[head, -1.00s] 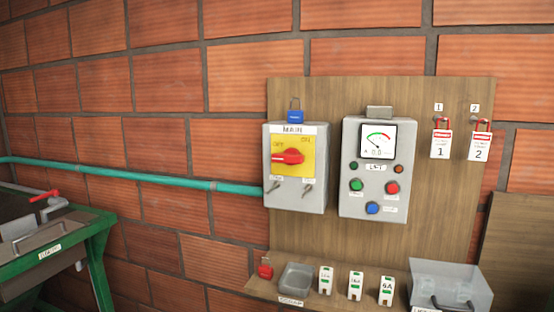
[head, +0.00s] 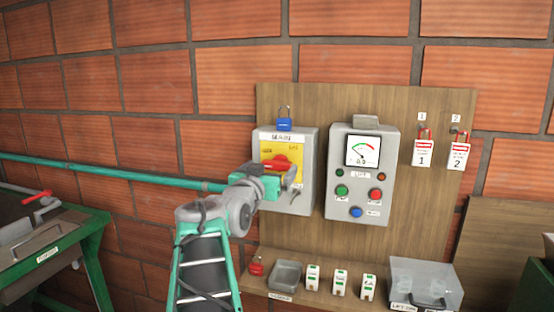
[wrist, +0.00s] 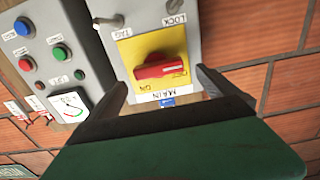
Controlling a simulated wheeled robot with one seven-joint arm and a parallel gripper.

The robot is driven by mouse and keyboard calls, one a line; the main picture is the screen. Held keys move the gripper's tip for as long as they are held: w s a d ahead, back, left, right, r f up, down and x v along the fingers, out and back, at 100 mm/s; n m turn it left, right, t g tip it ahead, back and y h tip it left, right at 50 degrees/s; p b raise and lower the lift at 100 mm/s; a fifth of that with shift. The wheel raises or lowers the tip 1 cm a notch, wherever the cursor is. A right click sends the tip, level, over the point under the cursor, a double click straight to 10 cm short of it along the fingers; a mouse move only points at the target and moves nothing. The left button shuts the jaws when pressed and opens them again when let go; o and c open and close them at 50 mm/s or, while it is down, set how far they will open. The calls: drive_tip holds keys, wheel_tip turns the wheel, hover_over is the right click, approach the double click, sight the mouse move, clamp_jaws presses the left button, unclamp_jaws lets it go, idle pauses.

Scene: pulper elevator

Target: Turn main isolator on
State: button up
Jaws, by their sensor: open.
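The main isolator is a red rotary handle (head: 277,162) on a yellow plate (head: 266,150), on a grey box (head: 305,150) labelled MAIN. The handle lies about level, near the OFF marking side. It also shows in the wrist view (wrist: 160,67), where the picture is upside down and the handle appears between the two dark fingers. My gripper (head: 283,180) is open, close in front of the lower part of the box, and hides its lower left. In the wrist view my gripper (wrist: 160,80) has nothing between its jaws that I can see it touching.
A blue padlock (head: 284,124) sits on top of the box. The lift control box (head: 383,165) with a gauge and buttons stands just to the right. Red padlocks with tags (head: 423,153) hang further right.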

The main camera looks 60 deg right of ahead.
sight(274, 164)
drive_tip(key=d, duration=0.1)
drive_tip(key=d+p, duration=0.1)
drive_tip(key=d, duration=0.2)
drive_tip(key=shift+w+d, duration=0.3)
drive_tip(key=shift+w, duration=0.1)
drive_tip(key=shift+s+d+f, duration=0.1)
drive_tip(key=shift+s+d, duration=0.1)
drive_tip(key=shift+d, duration=0.35)
drive_tip(key=shift+w+a, duration=0.2)
drive_tip(key=shift+a, duration=0.05)
drive_tip(key=c, duration=1.4)
drive_tip(key=shift+o, duration=0.2)
drive_tip(key=shift+s, duration=0.1)
